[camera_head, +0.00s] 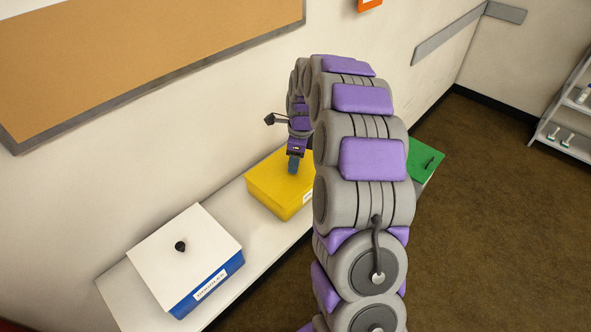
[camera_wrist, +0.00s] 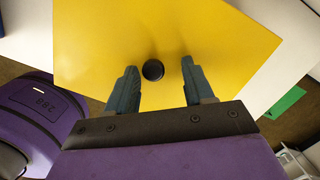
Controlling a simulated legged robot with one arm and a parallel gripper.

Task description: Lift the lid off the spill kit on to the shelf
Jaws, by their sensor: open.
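A yellow box (camera_head: 268,185) with a flat yellow lid stands on the long white surface; its small label is too small to read, so I cannot confirm that it is the spill kit. In the wrist view the yellow lid (camera_wrist: 95,45) fills the upper middle, with a round black knob (camera_wrist: 153,70) on it. My gripper (camera_wrist: 159,68) is open, with one fingertip on each side of the knob and gaps between. In the head view my gripper (camera_head: 293,165) points down over the yellow lid; the knob is hidden there.
A blue box (camera_head: 208,286) with a white lid and black knob stands left on the white surface (camera_head: 119,289). A green lid (camera_head: 427,160) shows right, behind my arm. A grey shelf rack (camera_head: 566,113) with small items stands far right. A corkboard hangs on the wall.

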